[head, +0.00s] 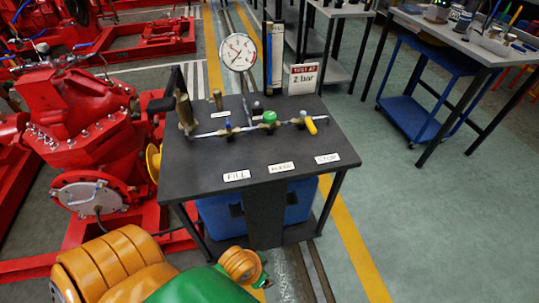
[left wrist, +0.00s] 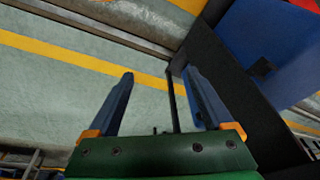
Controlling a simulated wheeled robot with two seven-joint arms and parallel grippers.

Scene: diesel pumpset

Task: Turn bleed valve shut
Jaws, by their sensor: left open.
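Three small valves sit along a pipe on the dark bench top (head: 205,165). The left one has a blue handle (head: 228,123), the middle one a green knob (head: 269,117), the right one a yellow handle (head: 310,125). The middle label (head: 281,167), blurred, appears to read BLEED, in front of the green knob. My left gripper shows open and empty in the left wrist view (left wrist: 158,74), its blue fingers apart. In the head view my left arm is low in front of the bench, well apart from the valves; its fingers are largely hidden. My right gripper is not in view.
A round gauge (head: 238,51) and a "TEST AT 2 bar" sign (head: 303,79) stand at the bench's back. A blue box (head: 296,202) sits under it. A red pump (head: 85,130) is close on the left. The floor (head: 420,225) is open on the right.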

